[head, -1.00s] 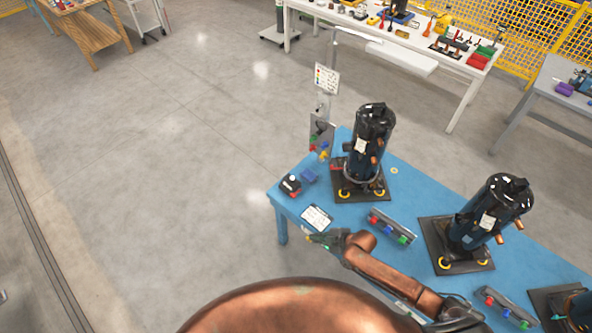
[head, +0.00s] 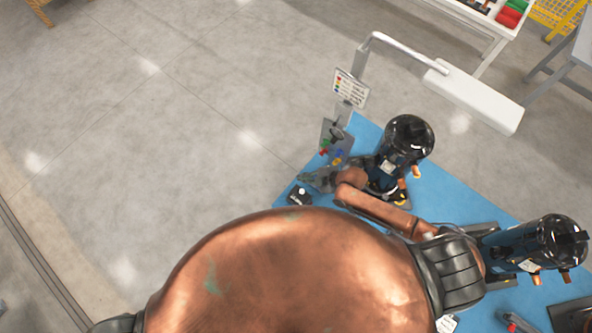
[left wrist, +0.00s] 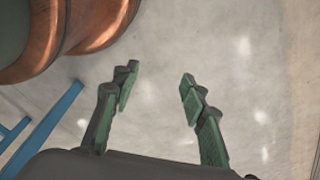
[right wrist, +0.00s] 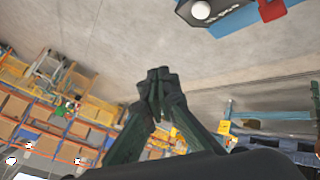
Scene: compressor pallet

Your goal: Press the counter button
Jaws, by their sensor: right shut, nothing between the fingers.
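The counter (head: 299,196) is a small dark box with a white round button, near the left corner of the blue table (head: 455,180). In the right wrist view the counter's white button (right wrist: 202,10) shows at the top edge, with the box partly cut off. My right gripper (head: 308,179) is just beyond the counter in the head view, apart from the button as far as I can tell. In the right wrist view the right fingertips (right wrist: 157,76) meet with nothing between them. My left gripper (left wrist: 158,88) is open and empty above bare floor, away from the table.
A black compressor (head: 404,145) stands right beside my right forearm, and another compressor (head: 535,245) stands farther right. A sign (head: 350,88) and a lamp (head: 475,95) on a post rise at the table's back corner. The floor (head: 130,120) to the left is clear.

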